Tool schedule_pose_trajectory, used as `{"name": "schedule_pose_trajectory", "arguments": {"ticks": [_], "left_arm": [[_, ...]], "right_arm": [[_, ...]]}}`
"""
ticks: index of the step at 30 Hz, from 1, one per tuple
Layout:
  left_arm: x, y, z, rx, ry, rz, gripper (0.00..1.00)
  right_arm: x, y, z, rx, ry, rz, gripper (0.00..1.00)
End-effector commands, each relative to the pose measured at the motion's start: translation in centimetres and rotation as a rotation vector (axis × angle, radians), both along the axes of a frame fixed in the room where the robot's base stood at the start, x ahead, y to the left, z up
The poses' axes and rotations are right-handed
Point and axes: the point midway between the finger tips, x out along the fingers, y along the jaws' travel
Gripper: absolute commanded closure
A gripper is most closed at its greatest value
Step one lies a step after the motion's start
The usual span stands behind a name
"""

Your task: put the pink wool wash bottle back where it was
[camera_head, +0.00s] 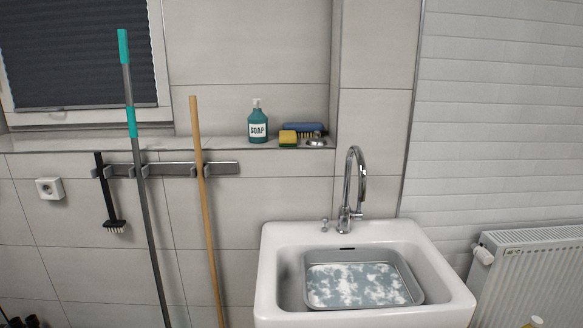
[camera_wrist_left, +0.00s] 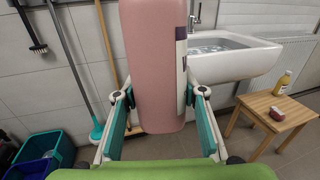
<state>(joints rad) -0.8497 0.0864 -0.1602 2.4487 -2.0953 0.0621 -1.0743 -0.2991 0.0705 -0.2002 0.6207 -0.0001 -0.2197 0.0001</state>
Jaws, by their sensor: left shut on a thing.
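The pink wool wash bottle (camera_wrist_left: 150,50) fills the upper middle of the left wrist view. It is a pink body with a pale, dark-edged label on its right side, and its top is cut off by the frame. My left gripper (camera_wrist_left: 162,97) is shut on it, with one teal finger on each side. The bottle hangs upright in front of the sink, clear of the stool. The head view shows neither the bottle nor my left gripper. My right gripper is in neither view.
The white sink (camera_head: 440,284) holds a grey basin (camera_head: 421,293) of foamy water. Blue and green bins (camera_wrist_left: 42,150) stand lower left. The wall ledge (camera_head: 215,148) holds a soap bottle (camera_head: 258,124) and sponge (camera_head: 288,138).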

Motion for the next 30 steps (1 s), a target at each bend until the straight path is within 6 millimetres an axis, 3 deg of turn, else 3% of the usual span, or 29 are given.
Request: {"name": "schedule_pose_trajectory", "arguments": {"ticks": [7,24,29,30], "left_arm": [[-0.8,5.3,-0.7,-0.003,0.002,0.246,0.87],[-0.6,4.9,-0.5,-0.001,-0.003,0.223,0.87],[-0.6,4.9,-0.6,-0.002,-0.002,0.224,0.87],[-0.6,4.9,-0.6,-0.002,-0.002,0.224,0.87]], "right_arm": [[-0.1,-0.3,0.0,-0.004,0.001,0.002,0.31],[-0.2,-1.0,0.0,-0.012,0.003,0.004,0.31],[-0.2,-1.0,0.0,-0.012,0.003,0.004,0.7],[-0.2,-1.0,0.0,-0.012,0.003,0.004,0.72]]}}
